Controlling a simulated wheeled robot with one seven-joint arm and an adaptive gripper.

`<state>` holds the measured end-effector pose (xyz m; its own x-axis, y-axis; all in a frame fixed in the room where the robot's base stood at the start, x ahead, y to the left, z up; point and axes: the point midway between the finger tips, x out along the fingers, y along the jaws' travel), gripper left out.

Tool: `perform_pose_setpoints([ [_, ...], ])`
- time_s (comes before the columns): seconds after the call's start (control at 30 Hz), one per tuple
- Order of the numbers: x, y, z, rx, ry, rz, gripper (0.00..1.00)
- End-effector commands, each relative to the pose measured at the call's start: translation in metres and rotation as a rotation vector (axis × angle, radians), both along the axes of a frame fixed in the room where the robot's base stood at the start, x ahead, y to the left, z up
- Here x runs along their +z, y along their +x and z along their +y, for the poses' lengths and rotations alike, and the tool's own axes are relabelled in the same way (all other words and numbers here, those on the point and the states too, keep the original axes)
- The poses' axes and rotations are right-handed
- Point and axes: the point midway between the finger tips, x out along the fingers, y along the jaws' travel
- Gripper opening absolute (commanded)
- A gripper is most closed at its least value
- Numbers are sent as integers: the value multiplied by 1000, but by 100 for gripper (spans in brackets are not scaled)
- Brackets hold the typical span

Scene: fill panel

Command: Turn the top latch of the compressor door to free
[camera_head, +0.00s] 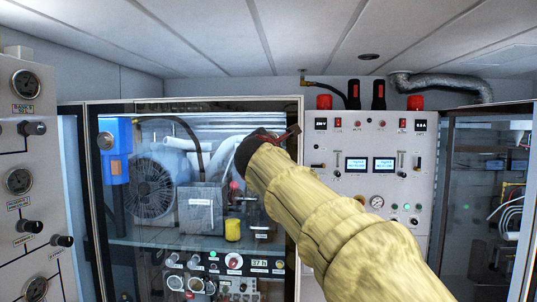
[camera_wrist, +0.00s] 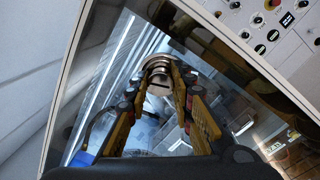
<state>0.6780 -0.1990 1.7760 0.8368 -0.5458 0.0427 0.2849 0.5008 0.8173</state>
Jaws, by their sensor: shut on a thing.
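The compressor door (camera_head: 120,240) is a dark-framed glass door in the left half of the head view, with the compressor (camera_head: 152,185) and its fan behind it. My gripper (camera_head: 290,133) is at the door's upper right edge, mostly hidden behind my own yellow-sleeved arm. In the wrist view my gripper (camera_wrist: 160,72) is closed on the top latch (camera_wrist: 157,66), a round silver knob with a slot. In the head view the latch is hidden behind my gripper and arm. The exact turn of the latch is hard to tell.
A white control panel (camera_head: 345,210) with gauges, two small screens and red lamps stands right of the door. A second glass cabinet (camera_head: 475,220) is at the far right. A grey panel with knobs (camera_head: 45,150) is close on the left. The ceiling is close above.

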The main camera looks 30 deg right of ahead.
Motion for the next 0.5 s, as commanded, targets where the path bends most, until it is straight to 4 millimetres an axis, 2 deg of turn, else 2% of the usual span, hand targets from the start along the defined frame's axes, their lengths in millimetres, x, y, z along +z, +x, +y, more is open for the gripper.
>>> perform_pose_setpoints([
  [0.2, -3, 0, 0, 2, 139, -96, 0],
  [0.5, -2, 0, 0, 0, 261, -177, 0],
])
